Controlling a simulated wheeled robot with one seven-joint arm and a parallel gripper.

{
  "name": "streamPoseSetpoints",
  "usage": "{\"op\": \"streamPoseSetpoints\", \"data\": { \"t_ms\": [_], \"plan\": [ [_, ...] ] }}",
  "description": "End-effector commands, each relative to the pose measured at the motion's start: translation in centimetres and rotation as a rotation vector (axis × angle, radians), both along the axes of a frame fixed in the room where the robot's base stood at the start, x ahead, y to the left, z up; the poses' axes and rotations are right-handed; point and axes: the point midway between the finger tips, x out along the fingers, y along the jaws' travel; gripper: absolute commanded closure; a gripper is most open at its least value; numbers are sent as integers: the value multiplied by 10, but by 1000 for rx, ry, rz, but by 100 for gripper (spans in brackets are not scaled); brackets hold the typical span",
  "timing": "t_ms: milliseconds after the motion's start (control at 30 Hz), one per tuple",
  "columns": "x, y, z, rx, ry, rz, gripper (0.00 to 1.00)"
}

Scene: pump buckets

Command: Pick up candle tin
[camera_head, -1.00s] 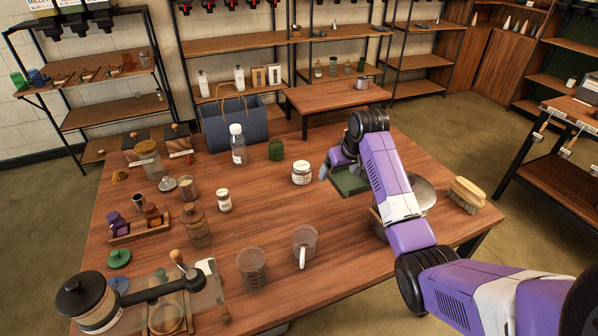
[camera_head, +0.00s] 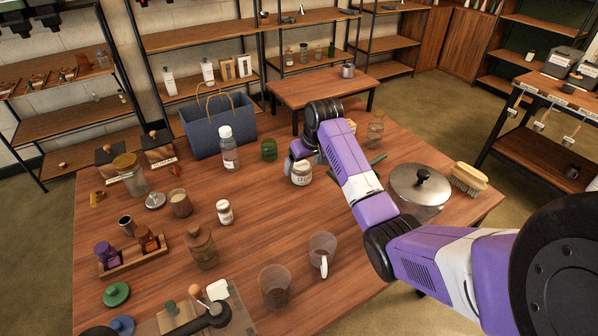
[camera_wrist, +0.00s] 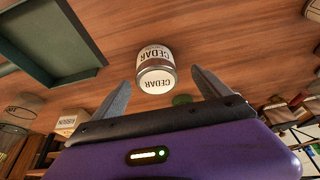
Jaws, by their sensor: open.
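The candle tin (camera_head: 301,174) is a small white tin labelled CEDAR. It stands upright on the wooden table, just below my gripper in the head view. In the wrist view the tin (camera_wrist: 155,56) shows its labelled side and end, lying in line with the gap between my fingers. My gripper (camera_wrist: 163,78) is open, with one finger on each side of the gap and nothing held. In the head view my gripper (camera_head: 303,158) is partly hidden by my wrist. I cannot tell how far the fingertips are from the tin.
A green tray (camera_wrist: 45,45) lies to one side in the wrist view. A lidded pot (camera_head: 420,189) and brush (camera_head: 468,179) are right.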

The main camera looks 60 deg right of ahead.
Motion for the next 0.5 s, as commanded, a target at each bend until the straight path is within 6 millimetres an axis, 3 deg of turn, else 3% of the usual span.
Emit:
{"op": "streamPoseSetpoints", "data": {
  "t_ms": [333, 500],
  "plan": [
    [11, -15, -37, 1, 2, 0, 13],
    [15, -17, -46, -1, 1, 1, 13]
  ]
}}
